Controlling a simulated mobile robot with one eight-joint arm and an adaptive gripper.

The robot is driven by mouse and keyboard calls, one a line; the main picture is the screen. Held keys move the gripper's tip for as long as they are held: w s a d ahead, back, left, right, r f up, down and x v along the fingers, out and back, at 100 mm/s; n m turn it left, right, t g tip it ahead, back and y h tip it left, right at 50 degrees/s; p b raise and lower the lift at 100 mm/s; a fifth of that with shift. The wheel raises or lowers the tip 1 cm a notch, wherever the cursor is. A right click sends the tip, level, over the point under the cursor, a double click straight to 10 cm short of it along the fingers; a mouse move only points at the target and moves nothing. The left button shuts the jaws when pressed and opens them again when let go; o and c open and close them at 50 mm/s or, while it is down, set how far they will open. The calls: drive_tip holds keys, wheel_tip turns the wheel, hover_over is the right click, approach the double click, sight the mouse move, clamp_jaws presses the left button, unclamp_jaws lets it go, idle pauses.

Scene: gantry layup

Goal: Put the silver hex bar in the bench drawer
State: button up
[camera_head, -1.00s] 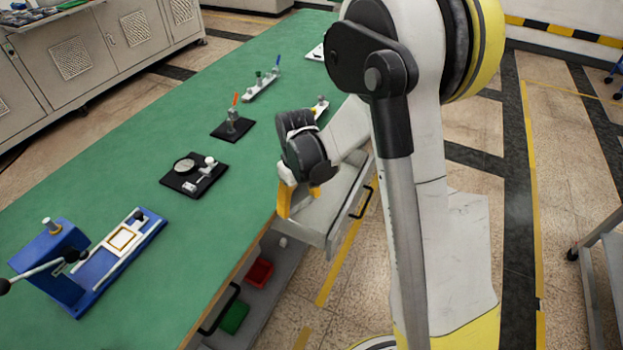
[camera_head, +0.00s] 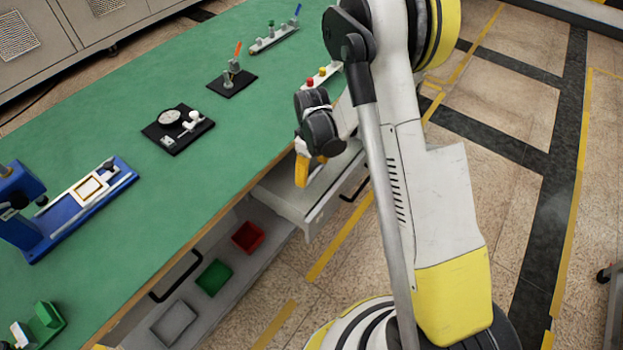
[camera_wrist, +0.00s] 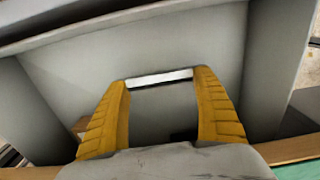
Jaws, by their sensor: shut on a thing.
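In the wrist view my gripper (camera_wrist: 160,84) is shut on the silver hex bar (camera_wrist: 160,78), a short bright bar spanning the two yellow fingertips. Behind the bar is the grey interior of the open bench drawer (camera_wrist: 60,50), with its walls on both sides. In the head view my gripper (camera_head: 308,180) points down at the open drawer (camera_head: 313,217), at the bench's right edge. The bar is hidden in the head view. I cannot tell how far the bar is above the drawer floor.
The green bench (camera_head: 110,130) carries a blue fixture (camera_head: 75,210), a black plate with a dial (camera_head: 178,130) and a lever valve (camera_head: 232,78). A second open drawer holds a red bin (camera_head: 248,236) and a green bin (camera_head: 213,277). Clear floor lies to the right.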

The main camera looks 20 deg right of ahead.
drive_tip(key=shift+f+b, duration=0.7)
drive_tip(key=shift+f, duration=1)
drive_tip(key=shift+f, duration=0.1)
drive_tip(key=o, duration=1.3)
wheel_tip(320, 180, up, 12)
drive_tip(key=p, duration=0.5)
wheel_tip(320, 180, up, 11)
drive_tip(key=m+t, duration=0.2)
hover_over(312, 182)
drive_tip(key=s, duration=0.3)
drive_tip(key=s+r+m+t, duration=0.3)
drive_tip(key=s+r, duration=0.6)
drive_tip(key=r, duration=0.1)
drive_tip(key=s+r+m+t, duration=0.2)
drive_tip(key=s, duration=0.6)
drive_tip(key=shift+r, duration=0.15)
